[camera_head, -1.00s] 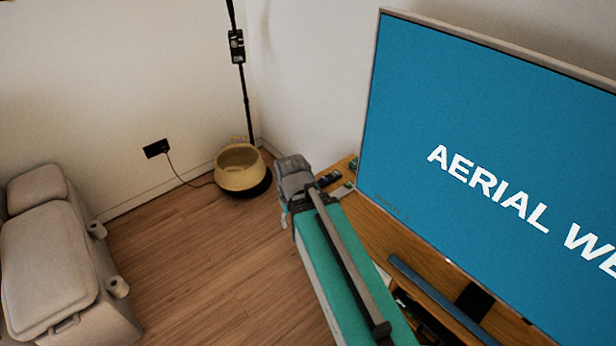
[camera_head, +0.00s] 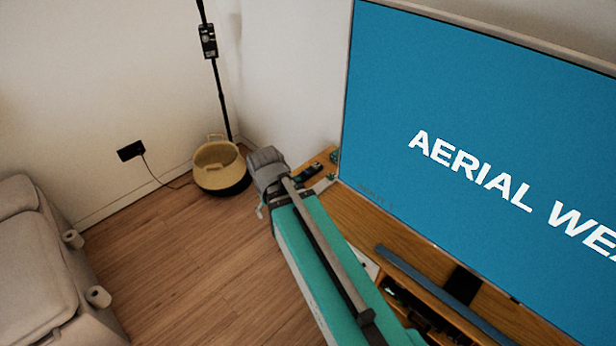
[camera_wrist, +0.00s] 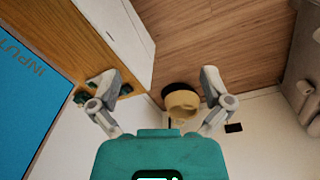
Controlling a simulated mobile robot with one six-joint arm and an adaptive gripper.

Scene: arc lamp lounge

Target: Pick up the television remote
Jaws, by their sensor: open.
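A small dark object that looks like the remote (camera_head: 311,169) lies on the far end of the wooden TV stand (camera_head: 375,222), just beyond my wrist in the head view. My gripper (camera_wrist: 158,76) is open and empty in the wrist view, with its fingers spread wide. Its left finger is over the edge of the TV stand and its right finger is over the floor. In the head view my arm hides most of the gripper. Small dark items (camera_wrist: 81,97) show beside the left finger in the wrist view; I cannot tell whether one is the remote.
The large television (camera_head: 480,150) stands on the TV stand, with a dark blue bar (camera_head: 430,288) in front of it. A wicker basket (camera_head: 218,165) and a black pole (camera_head: 217,90) stand in the corner. A grey sofa (camera_head: 40,270) is at left. The wooden floor between is clear.

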